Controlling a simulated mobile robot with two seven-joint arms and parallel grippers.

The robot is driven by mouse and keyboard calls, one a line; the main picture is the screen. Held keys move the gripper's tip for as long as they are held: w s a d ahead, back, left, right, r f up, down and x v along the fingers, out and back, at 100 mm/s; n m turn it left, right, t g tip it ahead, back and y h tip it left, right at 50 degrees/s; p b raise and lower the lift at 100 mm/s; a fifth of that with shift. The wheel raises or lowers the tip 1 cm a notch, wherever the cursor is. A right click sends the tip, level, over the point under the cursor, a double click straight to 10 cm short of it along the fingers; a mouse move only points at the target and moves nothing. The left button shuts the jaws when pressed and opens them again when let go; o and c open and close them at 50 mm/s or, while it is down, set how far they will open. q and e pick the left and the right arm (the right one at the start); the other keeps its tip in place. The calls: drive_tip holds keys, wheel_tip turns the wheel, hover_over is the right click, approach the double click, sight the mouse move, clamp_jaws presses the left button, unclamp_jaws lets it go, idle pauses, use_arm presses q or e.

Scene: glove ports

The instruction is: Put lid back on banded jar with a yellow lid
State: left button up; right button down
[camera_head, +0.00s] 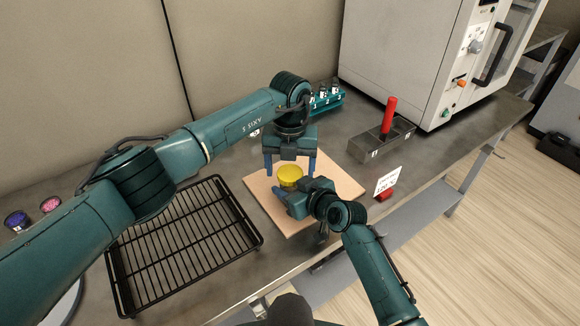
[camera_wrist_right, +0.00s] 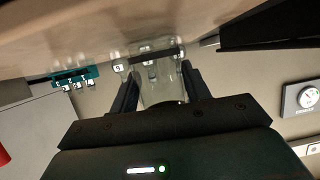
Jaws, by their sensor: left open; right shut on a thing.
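The yellow lid (camera_head: 290,175) is over the pale wooden board, at the place where the jar is held. My left gripper (camera_head: 290,168) points down with its fingers apart on either side of the lid, and I see no contact. My right gripper (camera_head: 284,198) comes in low from the front right and is shut on the jar. In the right wrist view the clear glass jar (camera_wrist_right: 158,88) with a dark band shows between its fingers (camera_wrist_right: 160,85). The jar body is mostly hidden in the head view, and I cannot tell whether the lid is seated.
The wooden board (camera_head: 338,186) lies on the bench. A black wire rack (camera_head: 185,250) is left. A metal box (camera_head: 375,145) with a red handle, a white card (camera_head: 388,181), a teal vial rack (camera_head: 328,102) and an oven (camera_head: 400,60) are right and behind. Small jars (camera_head: 50,204) are far left.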

use_arm(q)
wheel_tip(320, 180, up, 4)
drive_tip(key=shift+r, duration=0.15)
drive_tip(key=shift+o, duration=0.2)
drive_tip(key=o, duration=0.5)
wheel_tip(320, 180, up, 12)
idle(0.5)
